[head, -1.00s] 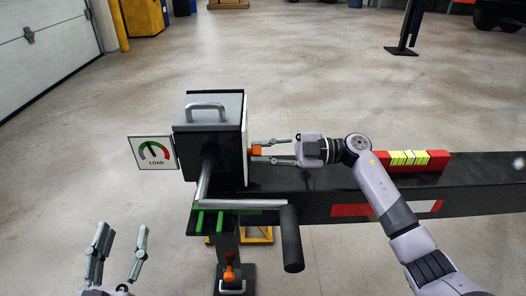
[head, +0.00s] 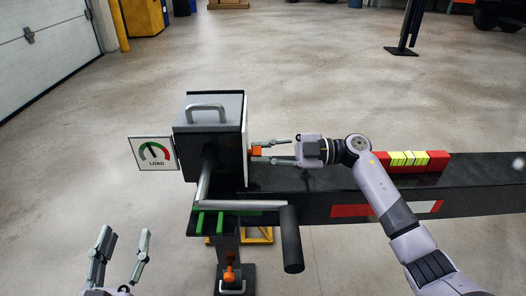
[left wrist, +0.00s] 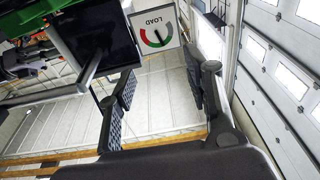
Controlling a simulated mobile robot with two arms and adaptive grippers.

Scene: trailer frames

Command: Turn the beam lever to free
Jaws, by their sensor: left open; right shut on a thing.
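A dark box (head: 208,138) with a grey top handle stands on a black beam (head: 310,178). An orange piece (head: 256,151) sticks out of the box's right face. My right gripper (head: 270,151) reaches in from the right and is shut on this orange piece. A grey bent lever (head: 203,187) with a black grip (head: 291,240) runs down the box's front and along the beam's near edge. The pictures do not settle which of these is the beam lever. My left gripper (head: 120,250) is open and empty, at lower left, apart from the box; its fingers show in the left wrist view (left wrist: 160,105).
A LOAD gauge (head: 153,152) hangs at the box's left, its needle near the top. Green pegs (head: 210,220) sit below the lever. An orange-topped post (head: 230,272) stands below.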

